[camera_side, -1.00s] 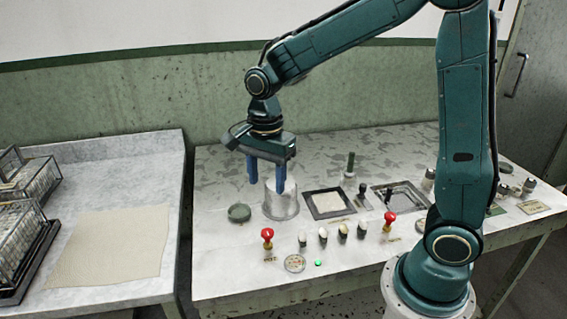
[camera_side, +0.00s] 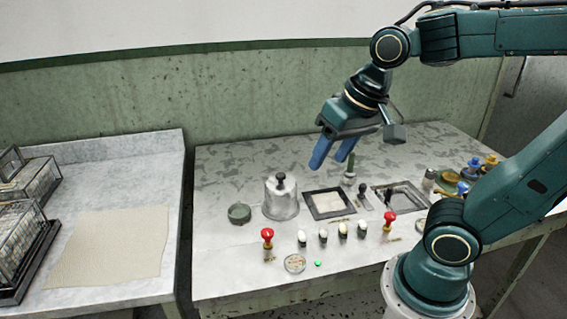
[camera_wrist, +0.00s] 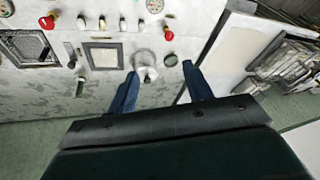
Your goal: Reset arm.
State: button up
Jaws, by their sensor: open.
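My gripper (camera_side: 334,152) hangs in the air above the back middle of the worktable (camera_side: 230,275). Its two blue fingers are apart with nothing between them. In the wrist view, my gripper (camera_wrist: 160,85) shows both blue fingers spread, with the table beyond them. A clear glass dome with a dark knob (camera_side: 281,198) stands on the table to the left of and below my gripper. It also shows between the fingers in the wrist view (camera_wrist: 146,66), well away from them.
A square dark-framed panel (camera_side: 312,208) and a metal-framed recess (camera_side: 415,193) lie right of the dome. Red knobs (camera_side: 267,235) and several small pale knobs stand in front. At left, a side table holds a beige cloth (camera_side: 110,245) and wire baskets (camera_side: 20,240).

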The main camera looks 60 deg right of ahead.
jog(key=s+n, duration=0.2)
jog(key=s+n+t, duration=0.1)
jog(key=s+n, duration=0.1)
jog(key=shift+s+d+r, duration=0.1)
jog(key=shift+s, duration=0.15)
